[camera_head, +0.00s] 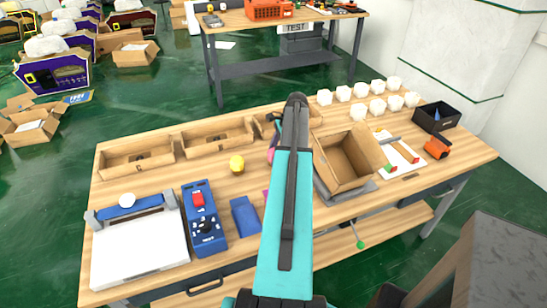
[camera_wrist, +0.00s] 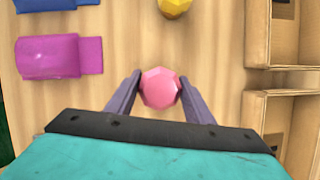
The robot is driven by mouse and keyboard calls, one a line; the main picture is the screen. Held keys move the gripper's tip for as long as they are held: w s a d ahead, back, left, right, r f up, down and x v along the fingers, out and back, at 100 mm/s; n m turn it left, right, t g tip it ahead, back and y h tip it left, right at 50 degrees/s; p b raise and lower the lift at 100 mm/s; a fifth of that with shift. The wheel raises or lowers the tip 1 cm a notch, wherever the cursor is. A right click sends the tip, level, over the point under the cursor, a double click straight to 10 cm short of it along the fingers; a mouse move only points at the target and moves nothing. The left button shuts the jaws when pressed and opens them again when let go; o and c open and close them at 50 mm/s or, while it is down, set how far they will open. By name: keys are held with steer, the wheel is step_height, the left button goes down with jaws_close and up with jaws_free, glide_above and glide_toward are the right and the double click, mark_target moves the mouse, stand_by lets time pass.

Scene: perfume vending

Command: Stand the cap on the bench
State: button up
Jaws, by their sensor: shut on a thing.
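My gripper (camera_wrist: 160,80) is shut on a pink faceted cap (camera_wrist: 160,88), one finger on each side of it. The cap is over the wooden bench (camera_wrist: 225,50); I cannot tell whether it touches the wood. In the head view a small bit of the pink cap (camera_head: 271,155) shows beside my arm, which hides most of the gripper. A yellow cap (camera_head: 236,164) stands on the bench to the left; it is also at the top of the wrist view (camera_wrist: 174,6). A magenta bottle (camera_wrist: 60,57) lies on the bench left of the gripper.
A blue bottle (camera_head: 244,215) lies near a blue control box (camera_head: 203,218). Open cardboard trays (camera_head: 137,158) line the back edge. An open carton (camera_head: 345,160) stands right of my arm, with several white caps (camera_head: 359,110) behind it. Bare wood surrounds the yellow cap.

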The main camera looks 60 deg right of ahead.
steer(key=shift+f, duration=0.8)
steer(key=o, duration=1.1)
steer(key=shift+f, duration=0.1)
steer(key=shift+c, duration=0.2)
steer(key=b+v, duration=0.3)
steer(key=v, duration=0.9)
steer(key=shift+a, duration=0.1)
